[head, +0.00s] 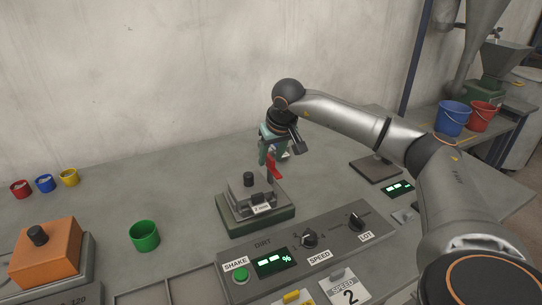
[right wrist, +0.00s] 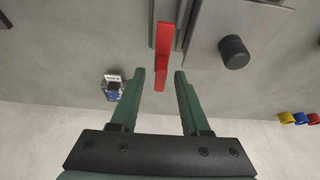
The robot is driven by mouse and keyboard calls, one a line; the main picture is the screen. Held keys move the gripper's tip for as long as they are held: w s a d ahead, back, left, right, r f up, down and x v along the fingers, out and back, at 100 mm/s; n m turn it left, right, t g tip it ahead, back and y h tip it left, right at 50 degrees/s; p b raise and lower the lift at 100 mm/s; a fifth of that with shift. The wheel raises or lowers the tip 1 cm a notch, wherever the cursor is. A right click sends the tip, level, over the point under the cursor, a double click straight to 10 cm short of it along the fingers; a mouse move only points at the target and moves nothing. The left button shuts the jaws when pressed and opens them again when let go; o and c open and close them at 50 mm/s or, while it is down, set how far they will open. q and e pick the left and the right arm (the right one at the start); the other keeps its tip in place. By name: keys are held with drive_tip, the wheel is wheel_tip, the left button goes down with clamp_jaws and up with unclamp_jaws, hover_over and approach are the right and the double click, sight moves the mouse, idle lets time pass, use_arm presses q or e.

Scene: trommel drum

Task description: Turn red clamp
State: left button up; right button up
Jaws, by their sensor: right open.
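The red clamp (head: 274,167) stands at the back right of a small grey box (head: 245,198) with a black knob on top. In the right wrist view the red clamp (right wrist: 162,55) is a red bar reaching toward the space between my fingertips. My right gripper (head: 270,150) is above and around the clamp's upper end in the head view. It also shows in the right wrist view (right wrist: 160,76), with its two green fingers apart and the clamp's end between or just ahead of the tips; contact cannot be told. My left gripper is out of view.
The grey control panel (head: 330,236) with knobs and displays lies in front. A green cup (head: 145,236) and an orange box (head: 46,253) stand to the left. Small red, blue and yellow cups line the back left. The wall (head: 150,80) is close behind.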

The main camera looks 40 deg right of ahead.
clamp_jaws()
idle(0.4)
